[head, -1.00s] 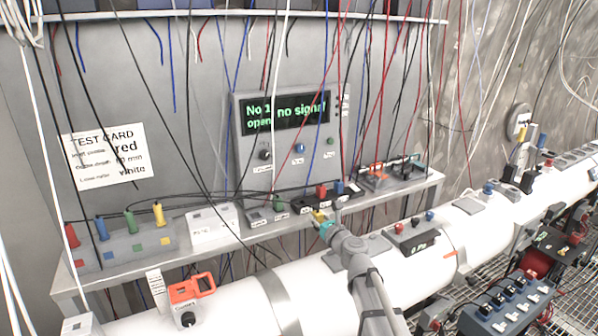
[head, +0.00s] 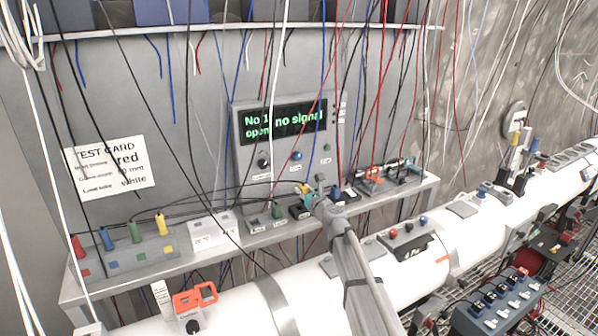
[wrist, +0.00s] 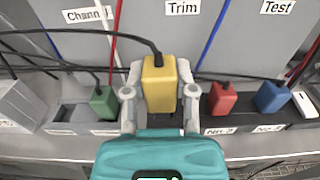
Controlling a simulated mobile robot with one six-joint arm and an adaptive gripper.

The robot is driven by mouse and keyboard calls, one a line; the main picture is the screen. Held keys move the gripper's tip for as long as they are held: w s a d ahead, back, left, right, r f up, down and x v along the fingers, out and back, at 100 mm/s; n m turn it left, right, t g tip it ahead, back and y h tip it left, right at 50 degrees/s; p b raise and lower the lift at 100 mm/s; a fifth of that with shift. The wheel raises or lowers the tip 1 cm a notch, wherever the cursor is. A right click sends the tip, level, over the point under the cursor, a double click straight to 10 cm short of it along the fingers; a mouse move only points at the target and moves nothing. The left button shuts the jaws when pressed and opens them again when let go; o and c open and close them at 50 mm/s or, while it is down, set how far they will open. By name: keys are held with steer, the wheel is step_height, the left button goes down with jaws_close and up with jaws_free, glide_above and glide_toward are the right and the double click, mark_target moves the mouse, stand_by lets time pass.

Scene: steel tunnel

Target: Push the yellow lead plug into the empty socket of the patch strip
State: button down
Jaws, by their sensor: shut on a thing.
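My gripper (wrist: 159,104) is shut on the yellow lead plug (wrist: 159,82), one finger on each side, with its dark lead running off left. The plug also shows in the head view (head: 303,188), at the left end of the dark patch strip (head: 298,212). In the wrist view, a red plug (wrist: 222,98) and a blue plug (wrist: 271,98) stand in the strip (wrist: 246,112) to the right. The plug and fingers cover the strip's left part, so the empty socket is hidden. I cannot tell whether the plug touches the strip.
A green plug (wrist: 103,103) stands in a grey holder close by my left finger. Leads hang around the bench. The panel display (head: 284,120) reads "No 1 open" and "no signal". A white pipe (head: 235,302) runs in front of the shelf.

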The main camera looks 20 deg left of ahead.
steer(key=w+a+r+p, duration=0.1)
steer(key=w+a+r, duration=0.1)
steer(key=shift+w+a+r, duration=0.1)
steer(key=shift+w+a, duration=0.05)
steer(key=shift+w, duration=0.25)
steer(key=shift+f+b, duration=2.75)
steer(key=shift+f, duration=0.15)
steer(key=shift+f+b, duration=1.55)
stand_by(0.4)
steer(key=shift+c, duration=1.8)
jaws_free()
steer(key=v, duration=1.2)
